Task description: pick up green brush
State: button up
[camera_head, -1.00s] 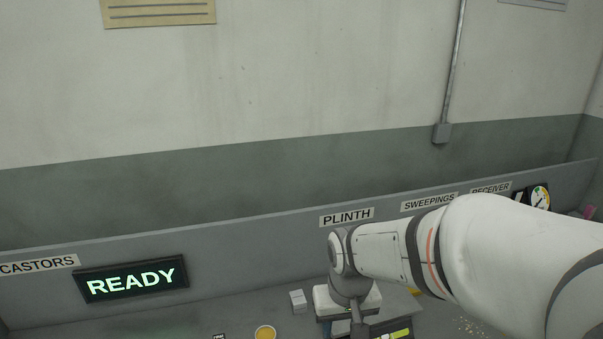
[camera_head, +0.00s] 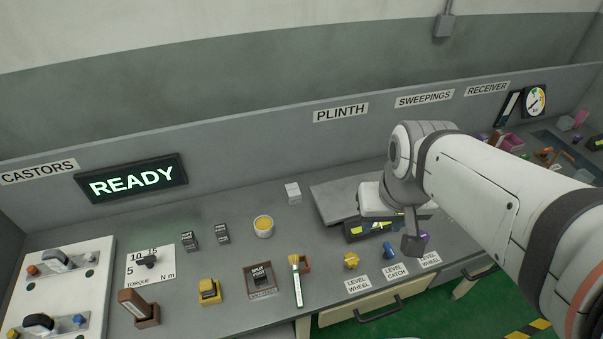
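A slim brush (camera_head: 297,282) lies on the grey bench near its front edge, just left of centre.
A "SPLIT PINS" box (camera_head: 260,280) stands left of the brush. A yellow knob (camera_head: 351,261) and label cards (camera_head: 358,284) lie to the right. A yellow-filled cup (camera_head: 263,227) stands behind. A grey plate (camera_head: 345,196) is near my arm. A drawer (camera_head: 375,308) is below.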

aim_at(293, 259)
jog(key=z, duration=0.2)
jog(key=k, duration=0.45)
jog(key=u, duration=0.6)
jog(key=i, duration=0.4)
jog(key=u, duration=0.4)
jog(key=k, duration=1)
jog(key=z, duration=0.15)
jog(key=i, duration=1)
